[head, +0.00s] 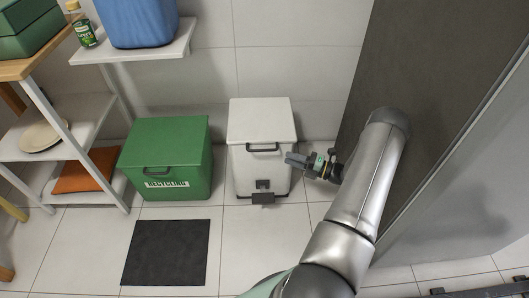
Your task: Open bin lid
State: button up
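A white bin (261,123) stands on the floor against the tiled wall, and its lid looks closed. A dark handle (262,150) is at the lid's front edge, and a dark pedal (262,197) is low on the front. A green bin (165,145) labelled "RECYCLING" stands to its left, also with its lid closed and a dark front handle (157,170). My gripper (290,159) is at the white bin's right front, just right of the lid handle and slightly below it. It appears apart from the handle. The fingers are too small to tell their opening.
A dark mat (166,252) lies on the tiled floor before the green bin. A shelf unit (70,150) with a plate (40,136) and an orange item (88,171) stands at left. A blue container (138,22) is on the upper shelf. A tall dark panel (425,90) borders the right.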

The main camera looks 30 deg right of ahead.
aim_at(265, 150)
jog(key=b+x, duration=0.2)
jog(key=x, duration=0.9)
jog(key=shift+s, duration=0.1)
grip_shut()
